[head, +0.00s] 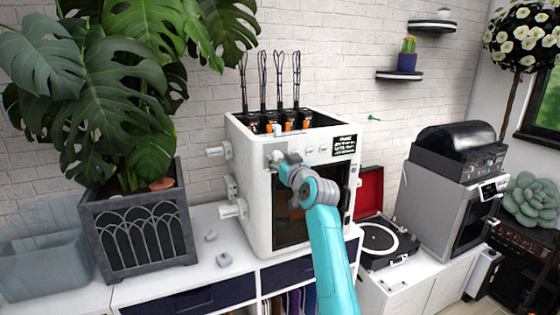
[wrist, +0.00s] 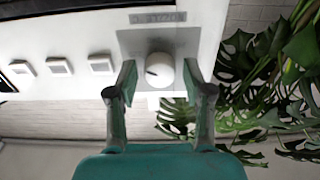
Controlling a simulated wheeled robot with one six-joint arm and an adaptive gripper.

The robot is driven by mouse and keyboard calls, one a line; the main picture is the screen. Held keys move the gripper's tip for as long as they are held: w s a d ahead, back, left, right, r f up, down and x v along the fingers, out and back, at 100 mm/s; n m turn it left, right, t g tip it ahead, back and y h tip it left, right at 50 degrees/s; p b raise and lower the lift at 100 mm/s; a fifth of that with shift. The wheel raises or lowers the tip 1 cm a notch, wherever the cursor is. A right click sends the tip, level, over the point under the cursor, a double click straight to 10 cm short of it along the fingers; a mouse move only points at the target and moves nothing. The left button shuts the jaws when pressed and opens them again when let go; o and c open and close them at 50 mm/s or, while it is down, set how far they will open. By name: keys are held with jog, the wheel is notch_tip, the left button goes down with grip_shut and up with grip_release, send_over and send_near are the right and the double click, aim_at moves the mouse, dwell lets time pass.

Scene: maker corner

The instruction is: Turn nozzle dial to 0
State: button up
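A white round dial (wrist: 160,70) with a dark pointer mark sits on a grey plate (wrist: 132,42) on the white machine's front. The pointer lies toward the left in the wrist view; the lettering on the plate is too small to read. My gripper (wrist: 158,80) is open, with one finger on each side of the dial; I cannot tell whether either finger touches it. In the head view my gripper (head: 284,163) is at the upper left of the machine's front (head: 258,195), and the arm hides the dial there.
Several square white buttons (wrist: 59,67) lie in a row beside the dial. A large potted plant (head: 130,215) stands left of the machine. A turntable (head: 382,240) and a grey oven-like appliance (head: 432,200) stand to the right.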

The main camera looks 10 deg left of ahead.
grip_shut()
jog(key=shift+n, duration=0.4)
jog(key=n, duration=0.4)
jog(key=shift+n, duration=0.3)
jog(key=n, duration=0.5)
jog(key=shift+n, duration=0.3)
jog(key=n, duration=0.6)
jog(key=shift+r, duration=0.1)
jog(key=n, duration=0.6)
jog(key=shift+n, duration=0.4)
